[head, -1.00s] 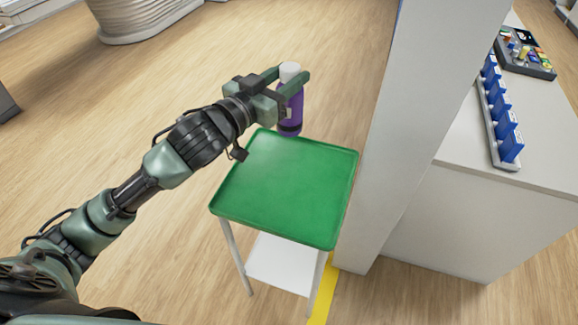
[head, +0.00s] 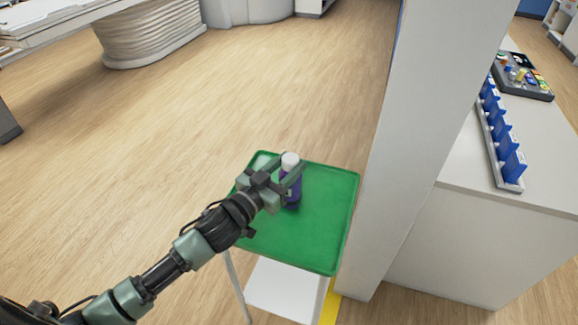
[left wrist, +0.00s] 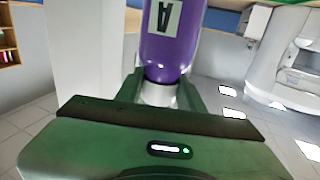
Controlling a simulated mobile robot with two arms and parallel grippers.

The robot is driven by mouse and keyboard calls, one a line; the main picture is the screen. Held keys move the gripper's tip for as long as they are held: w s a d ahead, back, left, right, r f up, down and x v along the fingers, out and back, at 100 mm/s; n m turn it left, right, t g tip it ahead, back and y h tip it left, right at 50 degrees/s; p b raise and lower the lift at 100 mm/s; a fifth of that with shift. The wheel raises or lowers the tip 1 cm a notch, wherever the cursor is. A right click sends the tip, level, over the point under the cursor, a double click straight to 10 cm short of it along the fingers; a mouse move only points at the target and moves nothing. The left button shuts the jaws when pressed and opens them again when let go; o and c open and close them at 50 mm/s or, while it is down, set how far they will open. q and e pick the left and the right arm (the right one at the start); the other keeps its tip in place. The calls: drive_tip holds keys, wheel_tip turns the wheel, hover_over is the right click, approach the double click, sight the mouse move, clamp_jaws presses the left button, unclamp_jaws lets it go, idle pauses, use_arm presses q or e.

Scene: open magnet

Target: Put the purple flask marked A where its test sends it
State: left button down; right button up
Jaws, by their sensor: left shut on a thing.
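The purple flask (head: 292,187) has a white cap and stands upright at the far part of the green tray table (head: 310,235). In the head view its base appears to be at the tray surface; I cannot tell if it touches. My left gripper (head: 288,178) is shut on the flask from its left side. In the left wrist view the flask (left wrist: 172,45) sits between the fingers of the left gripper (left wrist: 160,95), and a label with the letter A faces the camera. My right gripper is not in view.
A white pillar (head: 425,130) stands just right of the tray table. Beyond it a white counter (head: 490,215) holds a row of blue bins (head: 503,135) and a dark tray of small items (head: 525,78). The rest of the green tray is bare. Open wooden floor lies to the left.

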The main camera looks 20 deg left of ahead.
use_arm(q)
drive_tip(key=shift+f, duration=0.1)
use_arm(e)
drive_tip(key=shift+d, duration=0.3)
use_arm(q)
drive_tip(key=c, duration=0.9)
unclamp_jaws()
drive_tip(key=shift+o, duration=0.2)
drive_tip(key=shift+s, duration=0.1)
drive_tip(key=b+v, duration=0.1)
drive_tip(key=v, duration=1.1)
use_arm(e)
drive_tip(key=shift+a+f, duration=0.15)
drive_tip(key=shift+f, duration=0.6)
